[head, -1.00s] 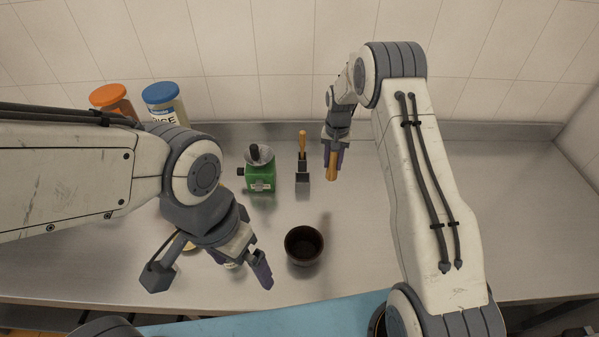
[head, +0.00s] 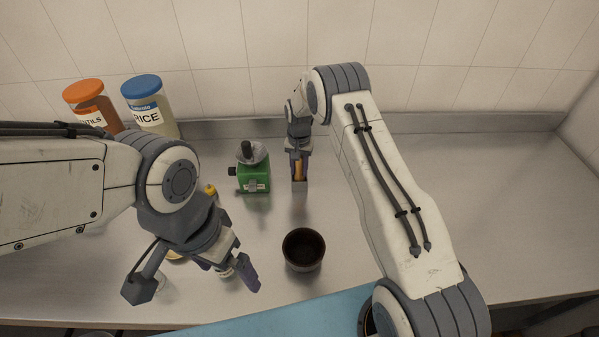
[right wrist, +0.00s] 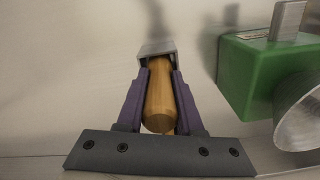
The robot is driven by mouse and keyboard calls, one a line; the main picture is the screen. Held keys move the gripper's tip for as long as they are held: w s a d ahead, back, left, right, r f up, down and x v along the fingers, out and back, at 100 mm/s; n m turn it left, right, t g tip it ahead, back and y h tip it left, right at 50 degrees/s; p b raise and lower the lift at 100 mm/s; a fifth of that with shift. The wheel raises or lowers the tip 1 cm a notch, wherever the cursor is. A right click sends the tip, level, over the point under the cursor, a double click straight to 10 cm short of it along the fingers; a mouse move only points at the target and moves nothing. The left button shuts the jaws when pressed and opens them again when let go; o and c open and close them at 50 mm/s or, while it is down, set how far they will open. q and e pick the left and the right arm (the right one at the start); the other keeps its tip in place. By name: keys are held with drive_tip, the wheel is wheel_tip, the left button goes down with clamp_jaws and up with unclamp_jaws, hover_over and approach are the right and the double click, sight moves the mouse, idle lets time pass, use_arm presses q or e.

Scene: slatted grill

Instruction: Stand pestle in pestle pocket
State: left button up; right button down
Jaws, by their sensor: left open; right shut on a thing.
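The wooden pestle (head: 299,171) is upright between the purple fingers of my right gripper (head: 299,168), which is shut on it. In the right wrist view the pestle (right wrist: 161,103) runs between both fingers (right wrist: 160,95) to the mouth of a small grey box, the pestle pocket (right wrist: 157,48). The pocket (head: 299,187) lies directly under the pestle in the head view. The pestle's lower end is hidden at the pocket, so I cannot tell how deep it is. My left gripper (head: 228,273) is open and empty over the front left of the counter.
A green grinder (head: 254,178) stands close left of the pocket. A dark bowl (head: 303,250) is in front. Orange-lidded (head: 92,105) and blue-lidded (head: 149,105) jars stand at the back left. The counter right of my right arm is clear.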

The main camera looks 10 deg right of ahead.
drive_tip(key=shift+w+f, duration=0.1)
drive_tip(key=shift+f, duration=0.3)
drive_tip(key=shift+r, duration=0.2)
drive_tip(key=shift+f, duration=0.3)
drive_tip(key=c, duration=0.6)
unclamp_jaws()
drive_tip(key=shift+r, duration=0.1)
drive_tip(key=shift+o, duration=0.2)
drive_tip(key=shift+r, duration=0.1)
